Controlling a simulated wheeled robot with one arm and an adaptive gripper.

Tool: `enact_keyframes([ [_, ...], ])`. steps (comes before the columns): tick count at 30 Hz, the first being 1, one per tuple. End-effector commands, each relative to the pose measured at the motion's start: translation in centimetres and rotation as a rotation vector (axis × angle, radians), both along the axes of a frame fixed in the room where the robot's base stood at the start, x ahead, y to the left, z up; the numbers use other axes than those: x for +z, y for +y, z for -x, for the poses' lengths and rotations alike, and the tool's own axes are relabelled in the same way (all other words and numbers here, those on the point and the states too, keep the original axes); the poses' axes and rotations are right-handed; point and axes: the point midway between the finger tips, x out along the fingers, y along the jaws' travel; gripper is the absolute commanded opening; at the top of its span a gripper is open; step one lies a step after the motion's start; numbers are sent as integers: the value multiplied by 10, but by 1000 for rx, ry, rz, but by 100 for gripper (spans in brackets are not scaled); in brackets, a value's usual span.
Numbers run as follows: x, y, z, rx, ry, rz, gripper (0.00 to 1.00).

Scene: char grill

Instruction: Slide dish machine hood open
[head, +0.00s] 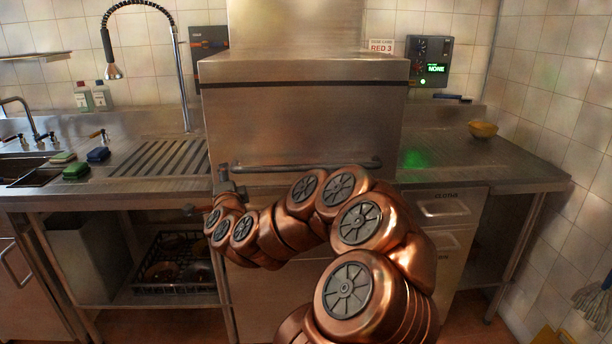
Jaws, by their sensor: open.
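The dish machine hood (300,115) is a large brushed-metal box in the middle of the head view. A horizontal dark bar handle (300,167) runs across its lower front. The hood appears to be down, with its lower edge near counter height. My copper arm reaches from the lower right towards the left end of the handle. My gripper (226,172) is small and dark in this view, at or just in front of the handle's left end. It is open. I cannot tell whether its fingers are around the bar or only beside it.
A ribbed drainboard counter (158,158) with a sink and sponges (76,171) lies to the left. A tall spray faucet (182,80) stands behind it. The right counter (470,165) holds a yellow bowl (483,130). A control box (430,60) is on the wall.

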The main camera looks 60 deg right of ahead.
Motion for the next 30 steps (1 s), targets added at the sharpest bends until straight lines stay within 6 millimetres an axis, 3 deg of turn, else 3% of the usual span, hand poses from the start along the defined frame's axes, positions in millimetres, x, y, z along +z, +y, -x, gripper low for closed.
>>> enact_keyframes([
  [1, -11, -28, 16, -88, -47, -17, 50],
  [3, -16, -61, 41, -204, -115, -26, 50],
  [6, -26, -96, 74, -343, -189, -31, 50],
  [12, -35, -132, 120, -509, -276, -23, 50],
  [17, -36, -139, 128, -539, -291, -21, 50],
  [30, -28, -172, 118, -539, -290, -19, 50],
])
